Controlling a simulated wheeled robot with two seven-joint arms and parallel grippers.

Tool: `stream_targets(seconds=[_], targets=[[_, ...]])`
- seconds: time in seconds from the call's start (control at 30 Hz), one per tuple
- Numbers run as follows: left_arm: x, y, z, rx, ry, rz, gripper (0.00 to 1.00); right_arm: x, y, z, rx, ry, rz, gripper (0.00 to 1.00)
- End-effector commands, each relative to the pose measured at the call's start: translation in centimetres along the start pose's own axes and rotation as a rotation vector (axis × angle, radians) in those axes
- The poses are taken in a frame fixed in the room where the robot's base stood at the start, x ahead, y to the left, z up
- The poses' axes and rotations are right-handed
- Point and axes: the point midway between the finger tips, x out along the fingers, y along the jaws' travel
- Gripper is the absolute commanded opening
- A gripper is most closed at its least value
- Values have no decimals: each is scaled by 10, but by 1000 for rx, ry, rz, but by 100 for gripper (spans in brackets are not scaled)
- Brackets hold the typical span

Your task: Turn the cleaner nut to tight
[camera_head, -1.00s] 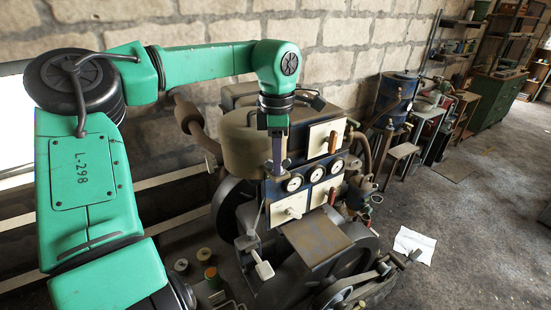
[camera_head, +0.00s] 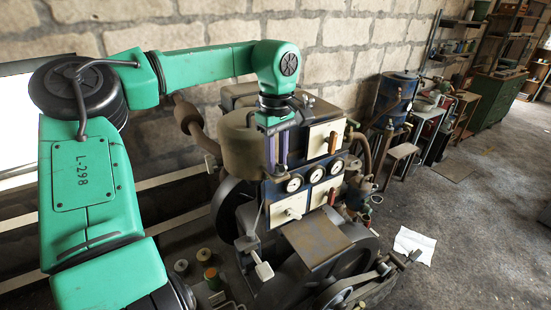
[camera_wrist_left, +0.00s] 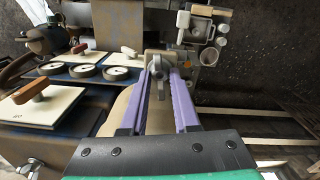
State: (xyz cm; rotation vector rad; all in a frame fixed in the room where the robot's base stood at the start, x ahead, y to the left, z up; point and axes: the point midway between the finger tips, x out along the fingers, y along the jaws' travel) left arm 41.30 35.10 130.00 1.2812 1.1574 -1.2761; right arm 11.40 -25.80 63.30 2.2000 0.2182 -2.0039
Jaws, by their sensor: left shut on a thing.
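My left gripper (camera_head: 277,166) points down in front of the tan rounded drum (camera_head: 242,148) on the engine, above the dial panel. Its two purple fingers show side by side. In the left wrist view the fingers (camera_wrist_left: 164,74) close in on a small grey metal part (camera_wrist_left: 157,66) at their tips. I take this to be the cleaner nut, but it is small and partly hidden by the fingers, and I cannot read any mark for tight. A tan surface, probably the drum, shows beside the left finger. My right gripper is not in view.
A blue panel with several round dials (camera_head: 293,183) and cream plates with handles (camera_head: 289,208) stands close to the gripper. A lever with a pale end (camera_head: 263,270) and a belt wheel (camera_head: 335,294) are below. Open floor (camera_head: 455,215) lies to the right.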

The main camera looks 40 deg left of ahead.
Motion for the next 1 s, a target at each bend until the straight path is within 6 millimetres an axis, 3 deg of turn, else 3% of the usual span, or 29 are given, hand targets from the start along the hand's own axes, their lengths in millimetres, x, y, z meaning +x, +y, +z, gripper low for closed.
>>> stream_targets(seconds=[0.4, 0.9, 0.93, 1.0], targets=[[6, -3, 2, 186, -8, -18, 0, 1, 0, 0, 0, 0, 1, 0], [6, -3, 2, 204, -8, -19, 0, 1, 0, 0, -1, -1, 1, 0], [6, -3, 2, 204, -8, -19, 37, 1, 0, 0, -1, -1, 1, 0], [6, -3, 1, 203, -7, -17, 42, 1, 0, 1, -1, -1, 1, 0]])
